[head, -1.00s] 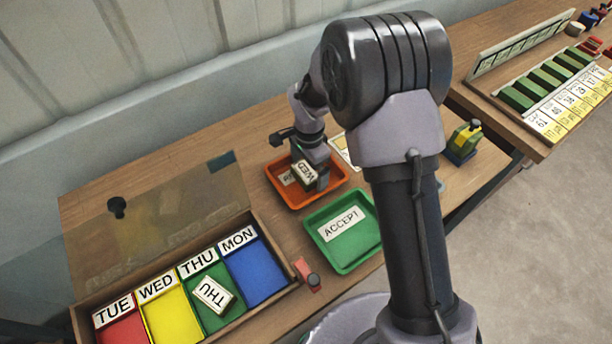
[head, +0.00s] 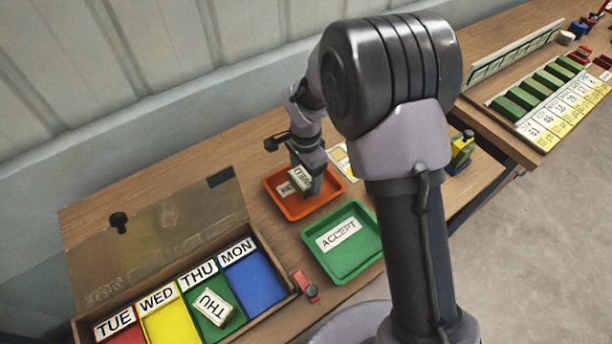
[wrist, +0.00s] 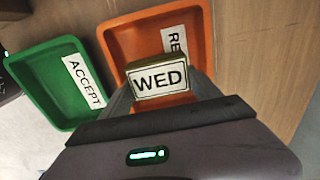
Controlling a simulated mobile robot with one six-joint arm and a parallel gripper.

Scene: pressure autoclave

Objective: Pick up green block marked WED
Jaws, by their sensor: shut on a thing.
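The block marked WED (wrist: 160,79) is held between the fingers of my gripper (wrist: 162,92) in the wrist view. Its white label faces the camera; little of its green body shows. In the head view the block (head: 301,179) is over the orange tray (head: 325,203), and my gripper (head: 308,180) is shut on it. I cannot tell whether the block touches the tray floor. The orange tray's label is partly hidden, reading "RE" in the wrist view.
A green ACCEPT tray (head: 345,270) stands beside the orange one. A sectioned box (head: 290,287) at lower left has TUE, WED, THU and MON labels; a THU block (head: 213,307) lies in its green section. A small red object (head: 306,287) stands near the box.

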